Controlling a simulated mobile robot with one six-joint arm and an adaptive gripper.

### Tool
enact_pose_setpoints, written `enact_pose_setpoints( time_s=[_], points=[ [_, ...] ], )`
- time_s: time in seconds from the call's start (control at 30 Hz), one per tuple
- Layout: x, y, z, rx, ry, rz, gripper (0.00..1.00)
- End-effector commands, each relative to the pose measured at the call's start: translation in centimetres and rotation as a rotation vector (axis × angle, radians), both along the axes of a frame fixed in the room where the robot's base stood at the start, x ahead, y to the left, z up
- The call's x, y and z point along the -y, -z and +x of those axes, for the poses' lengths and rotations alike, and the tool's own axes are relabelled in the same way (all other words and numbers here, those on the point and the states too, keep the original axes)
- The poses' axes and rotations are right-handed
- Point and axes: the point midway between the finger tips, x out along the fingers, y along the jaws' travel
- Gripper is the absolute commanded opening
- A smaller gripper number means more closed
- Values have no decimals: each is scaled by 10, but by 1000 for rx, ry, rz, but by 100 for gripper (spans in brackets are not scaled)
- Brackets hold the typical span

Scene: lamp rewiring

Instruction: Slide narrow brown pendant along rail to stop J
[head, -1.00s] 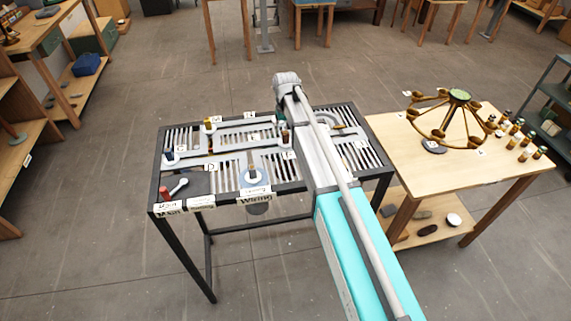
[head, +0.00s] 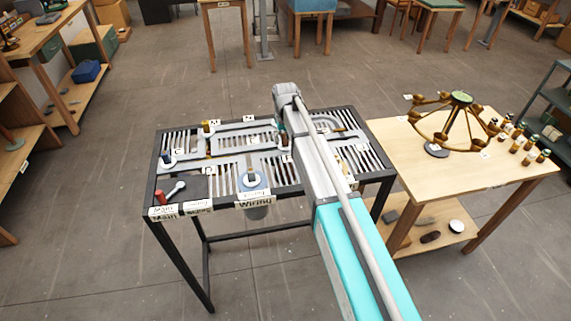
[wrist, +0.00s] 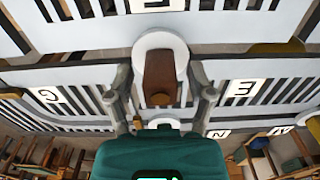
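A narrow dark brown pendant (wrist: 160,76) stands on a rounded white carrier in the rail plate in the wrist view. It also shows in the head view (head: 286,141), partly hidden by my arm. My gripper (wrist: 163,92) has its two grey fingers apart, one on each side of the carrier, with visible gaps to the brown body. It looks open. In the head view only a bit of my green gripper (head: 280,122) shows, just above the pendant. Plates with letters lie along the rails; I cannot make out a J.
A wooden table (head: 485,175) with a chandelier (head: 447,138) adjoins on the right.

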Motion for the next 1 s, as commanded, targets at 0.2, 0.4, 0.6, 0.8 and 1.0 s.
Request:
enact_pose_setpoints(
  time_s=[0.2, 0.4, 0.6, 0.8, 1.0],
  points=[
    [0, 0, 0, 0, 0, 0, 20],
    [0, 0, 0, 0, -1, 0, 0],
    [0, 0, 0, 0, -1, 0, 0],
    [8, 0, 2, 0, 1, 0, 0],
    [21, 0, 6, 0, 1, -1, 0]
  ],
)
